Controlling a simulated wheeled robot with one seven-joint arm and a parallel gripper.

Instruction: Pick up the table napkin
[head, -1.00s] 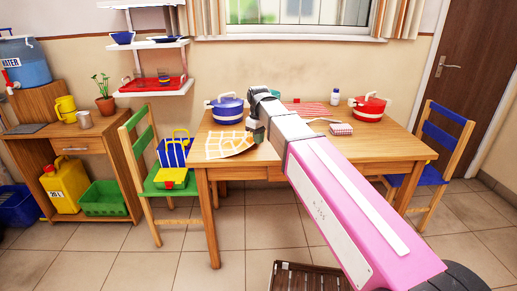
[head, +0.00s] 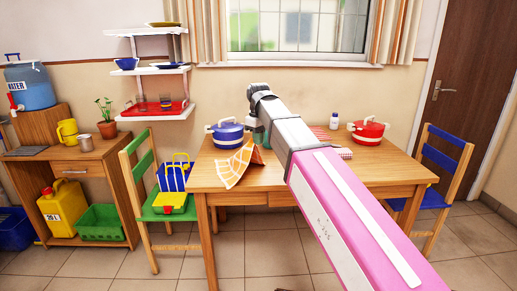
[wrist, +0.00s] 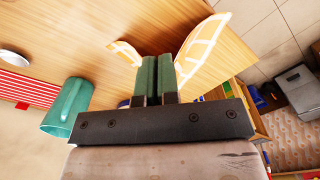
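In the wrist view, my gripper's two green fingers (wrist: 157,78) are close together. The napkin (wrist: 200,48) rises on both sides of them, so they are shut on it. The pinched part is hidden between the fingers.
A blue pot (head: 227,134) stands just behind the napkin. A red pot (head: 368,131) and a white bottle (head: 334,121) stand on the right. A teal mug (wrist: 70,108) is close beside my gripper. A green chair (head: 150,190) is at the table's left.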

